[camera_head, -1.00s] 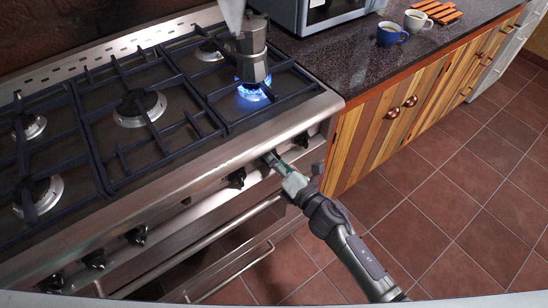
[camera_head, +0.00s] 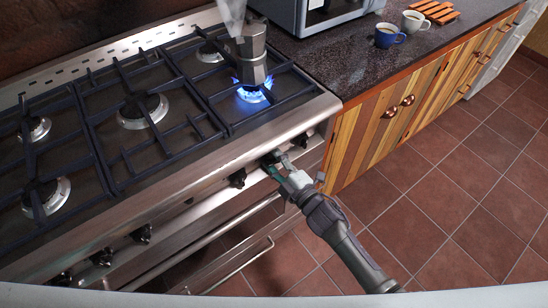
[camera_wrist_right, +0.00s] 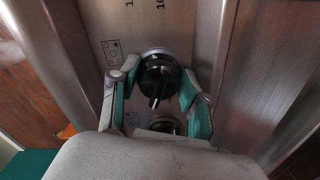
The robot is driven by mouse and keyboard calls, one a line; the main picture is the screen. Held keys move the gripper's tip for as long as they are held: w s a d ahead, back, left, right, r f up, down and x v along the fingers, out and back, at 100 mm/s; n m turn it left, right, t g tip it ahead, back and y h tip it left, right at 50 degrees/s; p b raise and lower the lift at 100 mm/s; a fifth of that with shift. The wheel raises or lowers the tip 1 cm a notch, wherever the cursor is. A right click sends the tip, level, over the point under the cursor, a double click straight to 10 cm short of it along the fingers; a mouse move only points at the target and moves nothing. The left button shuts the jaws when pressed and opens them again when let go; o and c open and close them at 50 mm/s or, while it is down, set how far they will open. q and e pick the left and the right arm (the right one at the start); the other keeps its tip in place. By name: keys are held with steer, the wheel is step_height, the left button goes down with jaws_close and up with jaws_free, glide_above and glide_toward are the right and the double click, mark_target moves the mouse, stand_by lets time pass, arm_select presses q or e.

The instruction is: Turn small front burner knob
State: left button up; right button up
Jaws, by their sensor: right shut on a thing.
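The stove's front panel carries a row of black knobs. The knob's ridge points down and slightly left there. Blue flame (camera_head: 252,95) burns on the front right burner under a metal moka pot (camera_head: 251,60), with pale steam above it. My left gripper is in neither view.
Another black knob (camera_head: 237,178) sits just left of my gripper. Oven door handles (camera_head: 240,268) stick out below the panel. A dark countertop (camera_head: 330,62) with a blue cup (camera_head: 388,36) and a white cup (camera_head: 414,21) is to the right. The tiled floor is clear.

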steer(key=m+p, duration=0.1)
steer(key=m, duration=0.2)
steer(key=shift+f+m, duration=0.1)
steer(key=shift+m, duration=0.3)
steer(key=m, duration=0.3)
steer(key=shift+s+m+p, duration=0.1)
steer(key=shift+m+p, duration=0.2)
steer(key=shift+p, duration=0.05)
steer(key=m, duration=0.3)
steer(key=shift+a+f, duration=0.1)
steer(key=shift+m+p, duration=0.3)
steer(key=shift+m, duration=1.2)
steer(key=shift+s+f+m, duration=0.1)
steer(key=shift+m, duration=0.2)
steer(key=o, duration=1.1)
